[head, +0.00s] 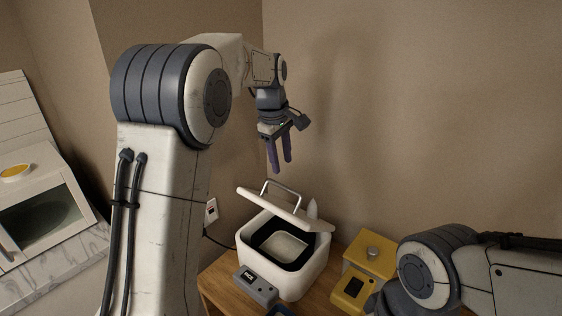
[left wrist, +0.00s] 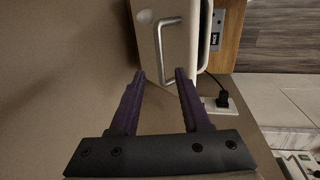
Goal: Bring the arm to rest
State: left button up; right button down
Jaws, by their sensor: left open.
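My left gripper (head: 280,168) hangs with its two purple fingers pointing down, above and behind the white box-shaped appliance (head: 308,268). The fingers are apart with nothing between them, and they also show open in the left wrist view (left wrist: 158,78). The appliance's lid (head: 285,208) is tilted up, with a metal handle on it; the handle (left wrist: 160,50) shows beyond the fingers in the left wrist view. The gripper looks apart from the lid. My right arm (head: 440,272) enters at the lower right; its gripper is out of view.
The appliance stands on a wooden cabinet top (head: 222,284). A yellow device (head: 371,255) stands to its right. A white cabinet with a glass door (head: 42,220) is at the left, with a yellow-topped dish (head: 15,172) on it. A wall outlet (head: 211,211) and cord are behind. Walls close the corner.

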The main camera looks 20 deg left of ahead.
pick_arm(q)
jog(key=shift+s+r, duration=0.1)
jog(key=shift+r, duration=0.3)
